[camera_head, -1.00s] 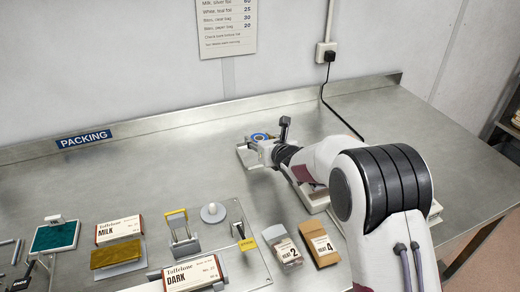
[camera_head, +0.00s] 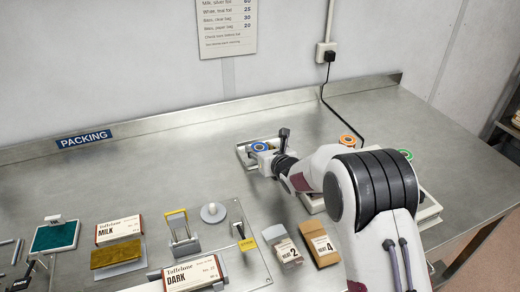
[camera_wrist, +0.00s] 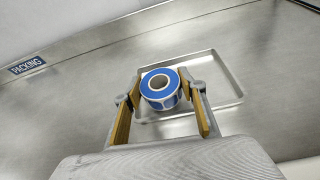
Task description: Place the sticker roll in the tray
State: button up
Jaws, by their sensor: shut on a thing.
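The blue-faced sticker roll (camera_wrist: 160,88) with a white core sits between the fingers of my gripper (camera_wrist: 163,96) in the wrist view. My gripper is shut on it. The roll also shows as a blue ring in the head view (camera_head: 260,147), at the end of my gripper (camera_head: 265,152). The shallow metal tray (camera_wrist: 224,104) lies under and behind the roll in the wrist view. In the head view, the tray's left rim (camera_head: 241,154) shows, and my gripper hides much of the rest. I cannot tell whether the roll touches the tray floor.
An orange ring-shaped roll (camera_head: 346,141) and a green one (camera_head: 405,155) are to the right, by my arm. Two labelled bags (camera_head: 321,246) and a Dark chocolate box (camera_head: 194,274) are in front. The bench left of the tray is clear. A black cable (camera_head: 338,116) runs behind.

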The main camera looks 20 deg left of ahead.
jog(key=shift+f, duration=0.6)
jog(key=o, duration=1.2)
jog(key=shift+c, duration=0.2)
jog(key=shift+r, duration=0.15)
jog(key=shift+r, duration=0.55)
jog(key=shift+v, duration=5.95)
jog(key=shift+f, duration=0.1)
